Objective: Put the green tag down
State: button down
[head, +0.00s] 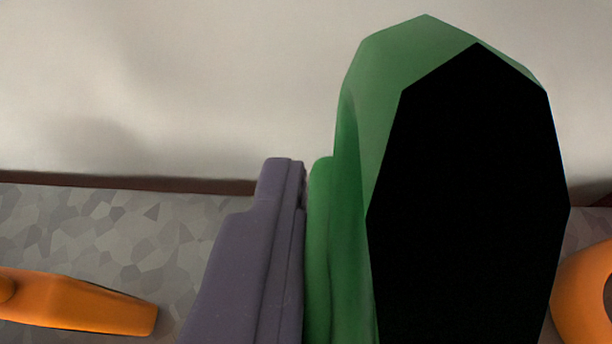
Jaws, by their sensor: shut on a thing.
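The green tag (425,55) fills the right middle of the head view, very close to the camera. Its top is rounded and faceted. A large flat black area covers much of its near side. My gripper (290,200) shows as a purple-grey finger standing close against the tag's left side. The gripper is shut on the green tag. The other finger is not visible. The tag's lower end is cut off by the bottom edge of the picture, so what lies beneath it cannot be seen.
A grey patterned floor (130,230) lies behind, ending at a dark strip (120,182) below a pale wall (180,80). An orange shape (80,302) shows at lower left and another (573,290) at lower right, partly cut off. I cannot tell what they are.

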aim_at(332, 281)
jog(key=shift+w+f+b, duration=0.15)
jog(key=shift+f+b, duration=0.75)
jog(key=shift+f, duration=0.85)
jog(key=shift+f, duration=0.25)
jog(key=c, duration=1)
grip_release()
jog(key=shift+r, duration=0.1)
jog(key=shift+r, duration=0.25)
jog(key=p+v, duration=0.3)
jog(key=v, duration=0.9)
jog(key=shift+a+f, duration=0.1)
jog(key=shift+f, duration=0.05)
